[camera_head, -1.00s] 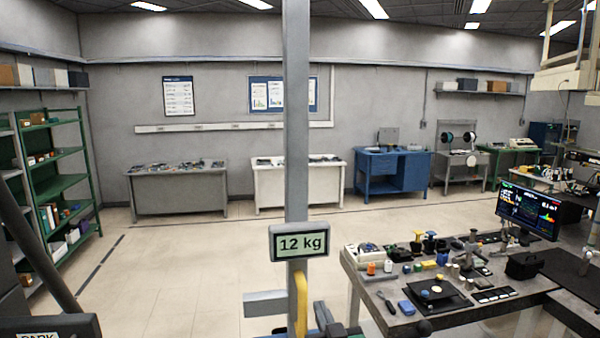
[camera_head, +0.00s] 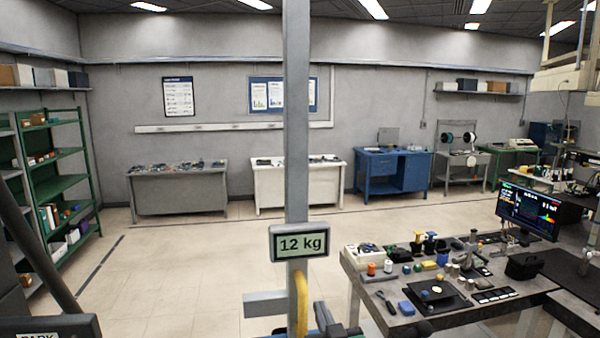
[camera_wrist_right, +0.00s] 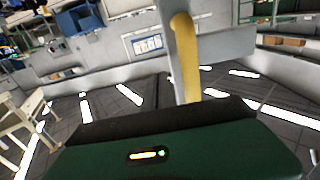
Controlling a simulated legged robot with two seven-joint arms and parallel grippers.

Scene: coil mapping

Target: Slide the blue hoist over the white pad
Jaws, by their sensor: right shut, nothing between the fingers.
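I cannot make out a blue hoist or a white pad in either view. A grey upright post (camera_head: 297,130) with a "12 kg" display (camera_head: 300,242) stands close in front of me. A yellow bar (camera_head: 300,305) is on it below the display. My right gripper (camera_head: 323,317) is at the bottom edge of the head view, just right of the yellow bar, shut and empty. The post (camera_wrist_right: 215,60) and yellow bar (camera_wrist_right: 187,65) also show in the right wrist view, beyond a dark green body. My left gripper is not in view.
A workbench (camera_head: 470,318) crowded with tools, a tray (camera_head: 437,296) and a monitor (camera_head: 528,212) stands at the right. A cream overhead frame (camera_head: 570,80) hangs at the upper right. A "PARK" sign (camera_head: 38,335) is at the lower left. The middle floor is clear.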

